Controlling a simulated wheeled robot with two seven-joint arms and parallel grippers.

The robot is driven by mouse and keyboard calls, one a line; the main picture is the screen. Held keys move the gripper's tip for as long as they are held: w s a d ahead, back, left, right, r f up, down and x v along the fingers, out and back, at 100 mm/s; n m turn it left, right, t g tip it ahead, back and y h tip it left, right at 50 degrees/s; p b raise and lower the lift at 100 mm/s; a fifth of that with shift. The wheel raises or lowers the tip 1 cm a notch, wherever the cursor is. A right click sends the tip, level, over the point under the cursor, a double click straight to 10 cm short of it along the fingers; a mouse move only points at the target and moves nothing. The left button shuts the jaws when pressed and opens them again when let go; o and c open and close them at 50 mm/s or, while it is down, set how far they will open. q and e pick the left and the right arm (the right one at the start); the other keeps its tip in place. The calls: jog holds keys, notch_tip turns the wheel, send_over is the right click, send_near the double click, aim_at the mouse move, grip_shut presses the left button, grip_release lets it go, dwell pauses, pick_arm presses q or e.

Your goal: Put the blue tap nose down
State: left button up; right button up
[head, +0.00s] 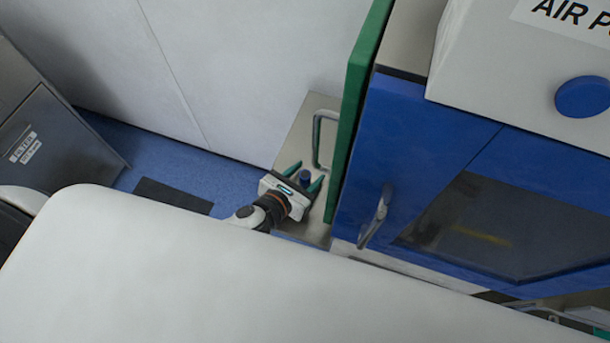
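The small blue tap (305,177) shows as a dark blue shape on or just above a grey metal surface beside the green panel. My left gripper (307,174) reaches over that surface, its two green fingers spread apart with the blue tap between them. Whether either finger touches the tap is too small to tell. The tap's lower part and which way its nose points are hidden or too small to see. My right gripper is not in view.
The metal surface (299,140) carries a curved metal handle (320,138). A green panel (352,110) and a blue cabinet (400,150) stand close to the gripper's right. A large white padded surface (250,290) fills the foreground. A grey cabinet (55,140) stands at the left.

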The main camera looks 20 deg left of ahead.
pick_arm(q)
grip_shut()
